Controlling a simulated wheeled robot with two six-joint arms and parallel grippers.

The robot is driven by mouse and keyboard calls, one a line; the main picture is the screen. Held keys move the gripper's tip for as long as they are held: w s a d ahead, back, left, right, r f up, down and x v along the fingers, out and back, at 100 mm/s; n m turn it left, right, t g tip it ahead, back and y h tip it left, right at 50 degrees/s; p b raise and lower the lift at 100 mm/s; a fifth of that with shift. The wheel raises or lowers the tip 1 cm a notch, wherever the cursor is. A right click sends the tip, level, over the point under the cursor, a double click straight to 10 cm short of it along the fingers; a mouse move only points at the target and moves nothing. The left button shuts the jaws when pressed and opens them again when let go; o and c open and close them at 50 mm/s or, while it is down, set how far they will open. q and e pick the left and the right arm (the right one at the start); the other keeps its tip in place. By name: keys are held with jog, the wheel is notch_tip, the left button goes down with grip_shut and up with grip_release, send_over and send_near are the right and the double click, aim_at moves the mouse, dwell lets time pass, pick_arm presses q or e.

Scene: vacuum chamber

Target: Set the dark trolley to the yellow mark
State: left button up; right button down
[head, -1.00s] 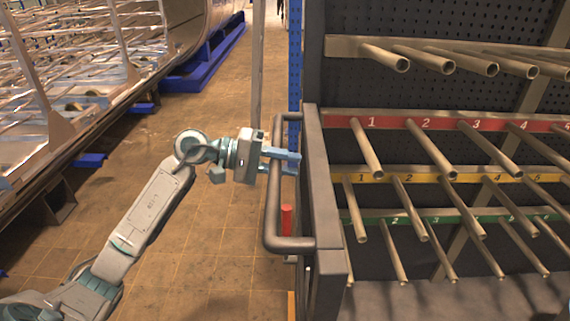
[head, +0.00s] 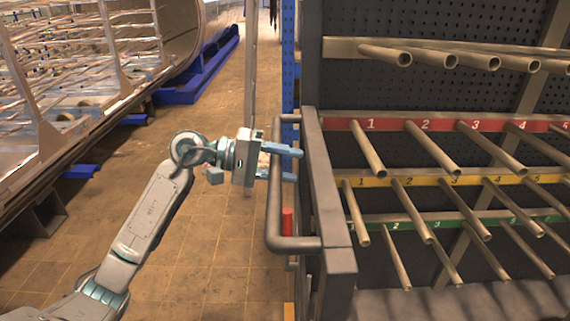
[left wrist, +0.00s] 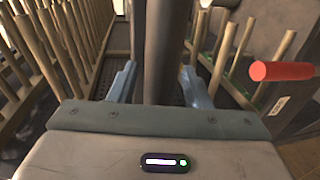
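The dark trolley (head: 337,215) stands upright at the right in the head view, with rows of pegs on red, yellow and green numbered strips. Its dark bar handle (head: 273,215) is on its left side. My left gripper (head: 290,165) is at this handle. In the left wrist view its blue fingers (left wrist: 160,85) stand apart, one on each side of the dark bar (left wrist: 166,45), with gaps showing. My right gripper is out of view. I cannot make out a yellow mark on the floor for certain; a small orange-yellow strip (head: 289,312) shows below the trolley's left edge.
A long metal structure with racks and blue supports (head: 205,70) lines the left side. A blue perforated post (head: 288,55) stands behind the trolley. A red cylinder (head: 287,221) shows beside the handle. The tiled floor (head: 200,240) between structure and trolley is clear.

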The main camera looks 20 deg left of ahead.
pick_arm(q)
jog(key=shift+b+v, duration=0.65)
jog(key=shift+v, duration=0.2)
jog(key=b+v, duration=0.6)
jog(key=v, duration=0.3)
jog(key=shift+r, duration=0.1)
